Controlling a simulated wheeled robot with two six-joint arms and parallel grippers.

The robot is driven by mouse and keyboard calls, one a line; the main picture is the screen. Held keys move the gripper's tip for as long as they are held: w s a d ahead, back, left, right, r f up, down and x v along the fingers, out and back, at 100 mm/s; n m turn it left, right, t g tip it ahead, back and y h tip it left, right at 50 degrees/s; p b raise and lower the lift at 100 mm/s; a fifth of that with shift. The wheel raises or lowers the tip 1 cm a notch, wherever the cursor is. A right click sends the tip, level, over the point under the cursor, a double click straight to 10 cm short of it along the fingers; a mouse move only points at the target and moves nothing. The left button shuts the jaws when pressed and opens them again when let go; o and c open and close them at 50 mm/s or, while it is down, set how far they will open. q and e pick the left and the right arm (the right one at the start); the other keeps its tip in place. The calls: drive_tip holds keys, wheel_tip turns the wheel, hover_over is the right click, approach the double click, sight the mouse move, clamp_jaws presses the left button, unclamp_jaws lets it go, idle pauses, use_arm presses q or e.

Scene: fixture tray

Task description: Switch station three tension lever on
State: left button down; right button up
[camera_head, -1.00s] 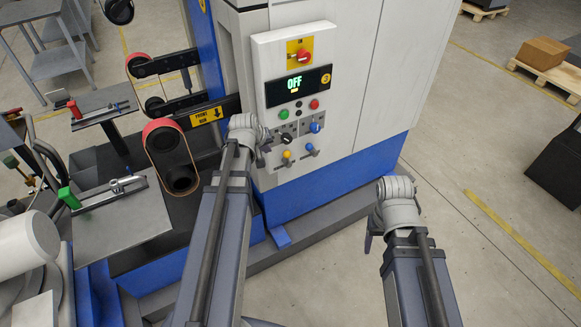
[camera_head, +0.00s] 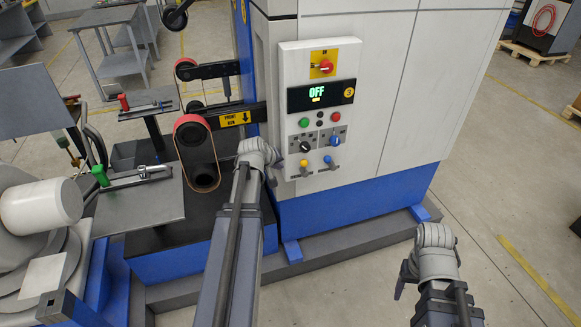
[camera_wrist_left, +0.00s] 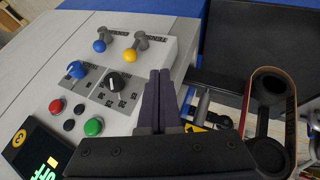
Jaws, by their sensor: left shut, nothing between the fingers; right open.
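The station three control panel (camera_head: 293,95) has a display (camera_head: 321,95) reading OFF beside a yellow 3 badge. At its bottom are two small levers, one yellow-tipped (camera_head: 303,163) and one blue-tipped (camera_head: 328,160). My right gripper (camera_head: 402,279) is open, low at right, away from the panel.
Above the levers are a black knob (camera_head: 306,146), a blue knob (camera_head: 334,141), a green button (camera_head: 304,122) and a red button (camera_head: 335,116). A red switch (camera_head: 326,66) sits at the top. Belt rollers (camera_head: 196,150) stand left of my left arm.

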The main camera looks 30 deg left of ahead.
use_arm(q)
drive_tip(key=b, duration=0.8)
approach(295, 165)
wheel_tip(295, 165, down, 4)
drive_tip(key=s, duration=0.1)
drive_tip(key=shift+w+d+r+p, duration=0.25)
drive_tip(key=shift+w+d+p, duration=0.25)
drive_tip(key=shift+w, duration=0.2)
drive_tip(key=shift+w+d+r+p, duration=0.35)
drive_tip(key=shift+w+d, duration=0.15)
drive_tip(key=shift+w, duration=0.2)
